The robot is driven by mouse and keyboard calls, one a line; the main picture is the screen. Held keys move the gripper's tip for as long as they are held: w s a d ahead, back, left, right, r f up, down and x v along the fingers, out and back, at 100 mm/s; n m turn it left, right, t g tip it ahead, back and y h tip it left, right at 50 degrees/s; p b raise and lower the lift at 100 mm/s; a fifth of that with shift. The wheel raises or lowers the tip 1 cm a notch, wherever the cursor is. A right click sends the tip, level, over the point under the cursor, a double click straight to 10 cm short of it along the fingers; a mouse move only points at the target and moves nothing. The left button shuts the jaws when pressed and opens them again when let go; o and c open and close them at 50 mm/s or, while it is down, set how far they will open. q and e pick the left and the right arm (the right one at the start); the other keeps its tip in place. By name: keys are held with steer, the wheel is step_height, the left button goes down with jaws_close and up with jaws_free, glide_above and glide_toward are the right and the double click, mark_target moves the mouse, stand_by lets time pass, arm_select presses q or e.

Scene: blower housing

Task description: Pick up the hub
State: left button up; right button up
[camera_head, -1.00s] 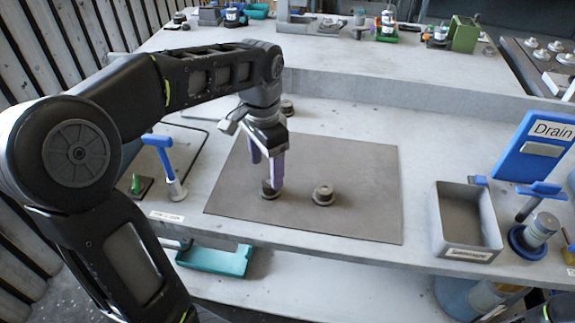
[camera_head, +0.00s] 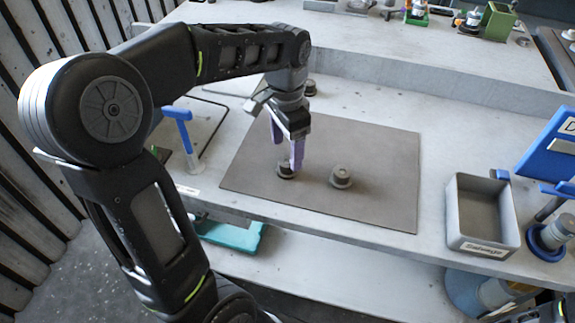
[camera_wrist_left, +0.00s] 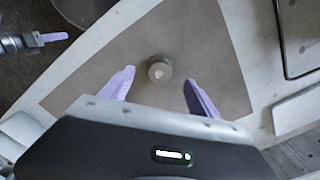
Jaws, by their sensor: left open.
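Two similar round metal parts with a raised centre are on the brown mat (camera_head: 385,215). One, at the left (camera_head: 285,173), is partly hidden by my left gripper. The other (camera_head: 341,177) stands clear to its right. Which one is the hub, I cannot tell for certain. My left gripper (camera_head: 287,157) points down over the left part, with its purple fingers open and apart. In the left wrist view, one round part (camera_wrist_left: 159,69) lies ahead of and between the open fingertips (camera_wrist_left: 158,76); nothing is held.
A grey open bin (camera_head: 482,251) stands right of the mat, near a blue panel (camera_head: 550,150). A blue-handled tool (camera_head: 180,125) stands to the left. Another small part (camera_head: 310,88) sits behind the mat. The right part of the mat is clear.

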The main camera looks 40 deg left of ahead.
mark_target(288, 162)
arm_select(q)
steer(key=shift+f, duration=0.1)
step_height(288, 162, down, 5)
steer(key=shift+p, duration=0.4)
steer(key=shift+d, duration=0.1)
steer(key=shift+c, duration=0.4)
jaws_close()
stand_by(0.5)
step_height(288, 162, up, 10)
steer(key=shift+r, duration=0.1)
stand_by(0.5)
